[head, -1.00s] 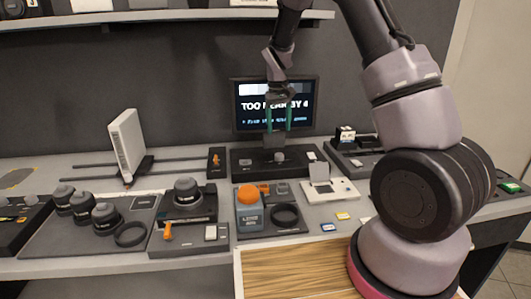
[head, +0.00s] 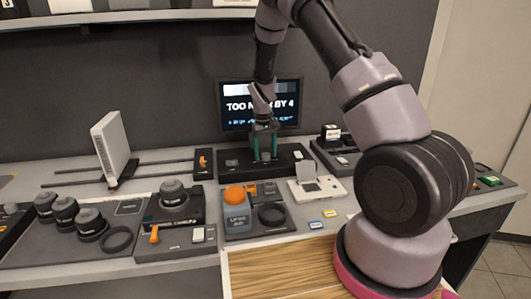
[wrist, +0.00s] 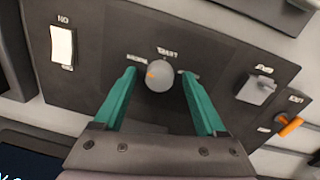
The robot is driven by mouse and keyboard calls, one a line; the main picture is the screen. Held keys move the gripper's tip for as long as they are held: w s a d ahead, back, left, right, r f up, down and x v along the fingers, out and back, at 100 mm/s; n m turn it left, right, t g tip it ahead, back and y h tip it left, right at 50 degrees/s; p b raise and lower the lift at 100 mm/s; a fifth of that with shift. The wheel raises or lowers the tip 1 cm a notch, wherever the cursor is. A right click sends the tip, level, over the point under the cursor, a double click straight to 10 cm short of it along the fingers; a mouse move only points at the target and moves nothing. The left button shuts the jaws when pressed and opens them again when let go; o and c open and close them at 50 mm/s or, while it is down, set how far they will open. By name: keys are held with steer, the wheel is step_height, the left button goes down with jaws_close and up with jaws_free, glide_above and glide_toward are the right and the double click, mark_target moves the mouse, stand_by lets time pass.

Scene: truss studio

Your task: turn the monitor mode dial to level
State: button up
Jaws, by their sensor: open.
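The monitor mode dial (wrist: 158,78) is a round grey knob with a small orange mark on its left side in the wrist view. Small labels sit around it, too blurred to read surely. It is on the dark control panel (wrist: 205,55) below the monitor (head: 230,98). My gripper (wrist: 158,100) is open, with one green finger on each side of the dial and a visible gap to it. In the head view my gripper (head: 265,152) is down at this panel and partly hides the dial.
The upright white box (head: 110,145) is at left.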

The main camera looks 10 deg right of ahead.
jaws_close()
steer(key=shift+m, duration=0.3)
steer(key=m, duration=0.6)
steer(key=shift+w, duration=0.1)
steer(key=m, duration=0.7)
steer(key=shift+r+g, duration=0.1)
steer(key=shift+g, duration=0.2)
stand_by(0.4)
jaws_free()
